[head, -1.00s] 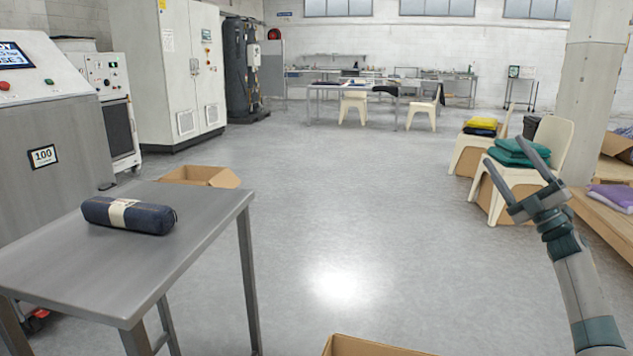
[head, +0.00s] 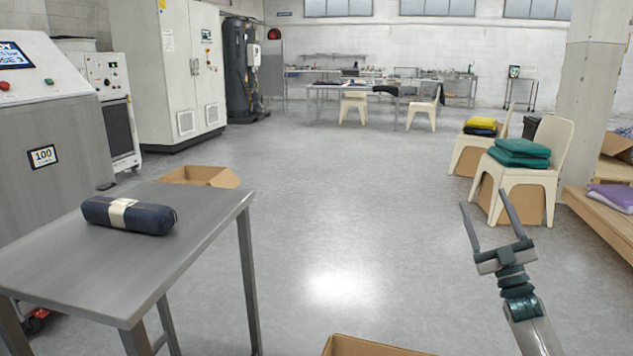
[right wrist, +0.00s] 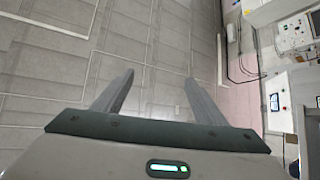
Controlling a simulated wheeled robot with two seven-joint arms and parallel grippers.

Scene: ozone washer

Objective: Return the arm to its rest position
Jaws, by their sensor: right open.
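My right gripper (head: 490,228) is raised at the lower right of the head view, its two long fingers pointing up and spread apart. It is open and empty, in front of bare floor and apart from the chairs. In the right wrist view my right gripper (right wrist: 155,90) also shows two parted fingers with nothing between them. My left gripper is not in the head view.
A metal table (head: 200,215) at left bears a rolled denim bundle (head: 155,219). A cardboard box (head: 365,346) is at bottom centre. A cream chair (head: 552,150) with folded green cloths (head: 520,153) and a wooden pallet (head: 600,215) stand right. The middle floor is clear.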

